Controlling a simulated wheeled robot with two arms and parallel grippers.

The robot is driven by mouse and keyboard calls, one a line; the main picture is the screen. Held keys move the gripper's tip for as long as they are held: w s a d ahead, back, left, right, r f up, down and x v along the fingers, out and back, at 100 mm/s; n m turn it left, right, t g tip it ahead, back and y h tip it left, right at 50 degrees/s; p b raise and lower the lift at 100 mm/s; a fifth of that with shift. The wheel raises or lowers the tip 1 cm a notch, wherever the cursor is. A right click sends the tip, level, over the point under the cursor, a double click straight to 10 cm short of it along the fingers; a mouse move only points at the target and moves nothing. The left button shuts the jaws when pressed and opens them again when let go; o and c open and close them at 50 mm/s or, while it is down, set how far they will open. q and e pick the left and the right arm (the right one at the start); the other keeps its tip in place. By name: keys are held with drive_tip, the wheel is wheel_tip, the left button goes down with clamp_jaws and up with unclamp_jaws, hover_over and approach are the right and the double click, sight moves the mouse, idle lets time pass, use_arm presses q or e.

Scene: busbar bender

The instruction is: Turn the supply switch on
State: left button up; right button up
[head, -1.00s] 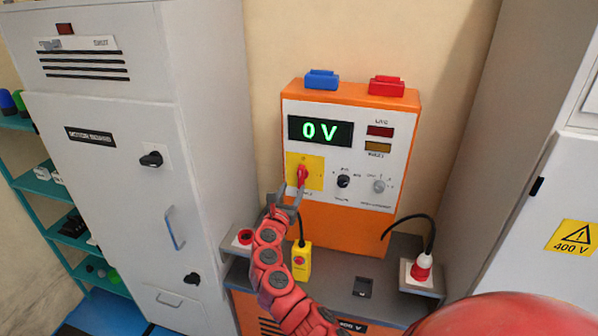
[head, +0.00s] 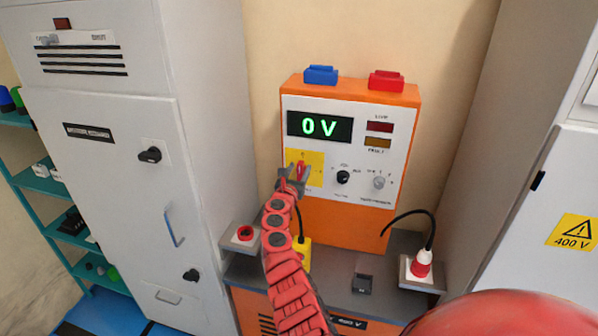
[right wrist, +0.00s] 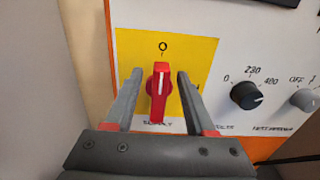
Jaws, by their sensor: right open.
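The supply switch is a red rotary handle (right wrist: 158,93) on a yellow plate (right wrist: 197,60). It stands upright, with its white line toward the 0 mark at the top. In the head view the red handle (head: 302,169) shows at the lower left of the orange test unit's white panel (head: 330,185). My right gripper (head: 296,172) is open at the handle, and in the right wrist view its fingers (right wrist: 159,76) stand on either side with gaps. Contact is not visible. The display (head: 320,127) reads 0 V. My left gripper is out of view.
A black knob (head: 343,177) and a grey knob (head: 378,183) sit right of the switch. A grey cabinet (head: 115,200) stands left. A red plug with a black cable (head: 421,264) is at right. A yellow box (head: 303,252) is partly behind my arm.

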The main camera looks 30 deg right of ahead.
clamp_jaws()
drive_tip(key=shift+m, duration=0.3)
drive_tip(key=m, duration=0.1)
drive_tip(key=m+b, duration=0.1)
drive_tip(key=s+m+b, duration=0.1)
drive_tip(key=m, duration=0.1)
drive_tip(key=shift+d+f, duration=0.3)
drive_tip(key=shift+d, duration=0.1)
drive_tip(key=shift+s+d+f+m+b, duration=0.15)
drive_tip(key=shift+f+m+b, duration=0.2)
drive_tip(key=shift+m+b, duration=1.95)
drive_tip(key=shift+s+d+f+m+b, duration=0.15)
drive_tip(key=shift+f+m+b, duration=0.25)
drive_tip(key=shift+m+b, duration=1.95)
drive_tip(key=shift+s+d+f+m+b, duration=0.15)
drive_tip(key=shift+f+m+b, duration=0.2)
drive_tip(key=shift+m+b, duration=1.95)
